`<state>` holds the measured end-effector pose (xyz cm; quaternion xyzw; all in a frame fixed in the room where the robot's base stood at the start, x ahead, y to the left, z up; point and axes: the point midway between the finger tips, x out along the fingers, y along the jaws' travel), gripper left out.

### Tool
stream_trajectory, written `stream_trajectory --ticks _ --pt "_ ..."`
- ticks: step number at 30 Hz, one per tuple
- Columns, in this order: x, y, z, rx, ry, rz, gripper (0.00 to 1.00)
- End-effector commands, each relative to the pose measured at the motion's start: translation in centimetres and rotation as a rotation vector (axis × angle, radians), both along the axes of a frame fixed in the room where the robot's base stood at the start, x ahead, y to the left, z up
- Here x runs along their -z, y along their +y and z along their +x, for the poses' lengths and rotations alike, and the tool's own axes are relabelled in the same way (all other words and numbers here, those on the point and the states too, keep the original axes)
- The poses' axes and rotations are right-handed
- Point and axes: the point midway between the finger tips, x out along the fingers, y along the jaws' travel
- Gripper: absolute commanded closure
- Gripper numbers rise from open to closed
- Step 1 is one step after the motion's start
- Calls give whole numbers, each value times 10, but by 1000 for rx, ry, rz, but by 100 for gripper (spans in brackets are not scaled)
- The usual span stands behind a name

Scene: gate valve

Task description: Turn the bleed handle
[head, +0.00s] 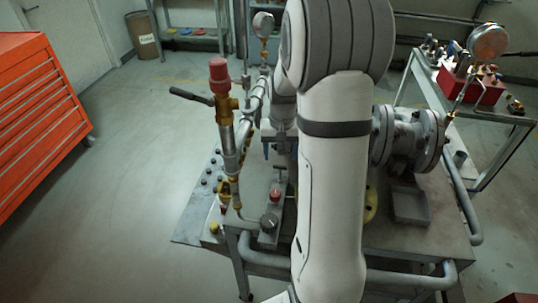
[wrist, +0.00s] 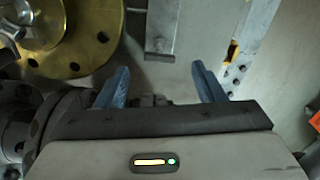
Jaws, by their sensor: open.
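A black lever handle (head: 191,96) sticks out to the left from a brass fitting under a red cap (head: 219,70), on an upright pipe in the head view. A small T-shaped handle (head: 280,168) stands lower on the bench; I cannot tell for certain which is the bleed handle. My gripper (wrist: 160,68) is open, its two blue fingers apart with nothing held between them. In the head view it is partly hidden behind my arm, to the right of the upright pipe. Neither handle is clearly recognisable in the wrist view.
A brass flange (wrist: 75,45) is close at upper left in the wrist view. The bench (head: 415,245) carries a grey flanged pipe (head: 410,140) on the right. An orange tool cabinet (head: 40,115) stands left, with clear floor between it and the bench.

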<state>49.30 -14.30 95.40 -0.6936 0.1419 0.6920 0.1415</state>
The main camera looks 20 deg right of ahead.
Motion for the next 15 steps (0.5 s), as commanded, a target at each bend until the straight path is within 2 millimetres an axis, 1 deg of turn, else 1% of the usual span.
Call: stream_trajectory --ticks 5,12,15 --pt "18 -3 2 6 8 2 37" --pt "56 -1 2 2 8 2 37" --pt "69 -1 2 1 8 2 37"
